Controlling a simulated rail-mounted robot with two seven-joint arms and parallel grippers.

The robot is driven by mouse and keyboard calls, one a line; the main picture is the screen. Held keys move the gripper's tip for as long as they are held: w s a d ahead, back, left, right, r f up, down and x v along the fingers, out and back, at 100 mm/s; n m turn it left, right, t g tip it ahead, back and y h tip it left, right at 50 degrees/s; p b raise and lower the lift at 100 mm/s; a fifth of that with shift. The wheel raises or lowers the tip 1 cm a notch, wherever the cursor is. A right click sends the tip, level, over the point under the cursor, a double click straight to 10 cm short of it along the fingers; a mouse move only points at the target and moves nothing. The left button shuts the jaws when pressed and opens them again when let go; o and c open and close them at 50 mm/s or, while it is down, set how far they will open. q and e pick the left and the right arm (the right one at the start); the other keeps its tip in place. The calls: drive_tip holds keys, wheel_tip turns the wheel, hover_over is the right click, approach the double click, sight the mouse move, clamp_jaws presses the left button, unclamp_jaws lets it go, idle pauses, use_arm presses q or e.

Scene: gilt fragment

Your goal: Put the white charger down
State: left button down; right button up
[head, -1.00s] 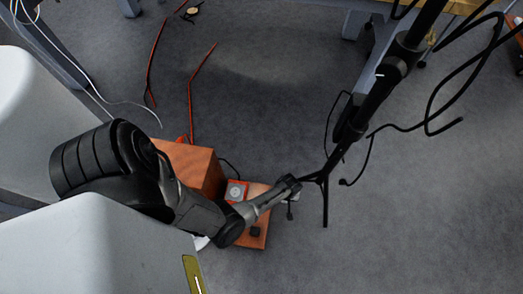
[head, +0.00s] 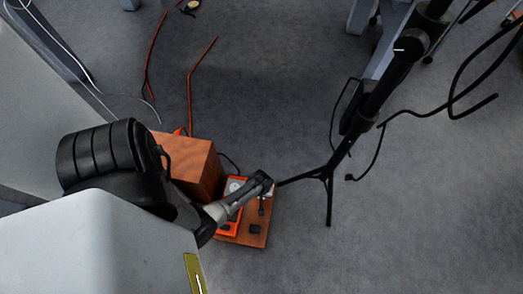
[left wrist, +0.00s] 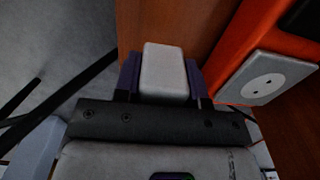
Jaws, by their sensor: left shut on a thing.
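The white charger (left wrist: 165,72) is a rounded white block in the left wrist view, held between the two dark fingers of my left gripper (left wrist: 160,80). In the head view my left gripper (head: 264,184) is above the wooden board (head: 248,238), near its upper right part. The charger is mostly hidden there by the gripper. An orange-red power strip with a light round socket (left wrist: 264,86) lies beside the gripper, on the right in the left wrist view. I cannot tell whether the charger touches the board. My right gripper is out of view.
A wooden box (head: 188,165) stands left of the board. A small black item (head: 255,229) lies on the board's lower part. A black stand (head: 328,180) has one leg reaching close to my left gripper. Red cables (head: 190,95) lie on the grey floor.

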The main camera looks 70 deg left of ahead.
use_arm(q)
drive_tip(key=shift+f+b, duration=1.8)
drive_tip(key=shift+f, duration=0.2)
drive_tip(key=shift+r, duration=0.1)
drive_tip(key=shift+f, duration=0.6)
drive_tip(key=c, duration=0.7)
unclamp_jaws()
wheel_tip(320, 180, up, 12)
drive_tip(key=p, duration=0.8)
drive_tip(key=shift+r+p, duration=0.6)
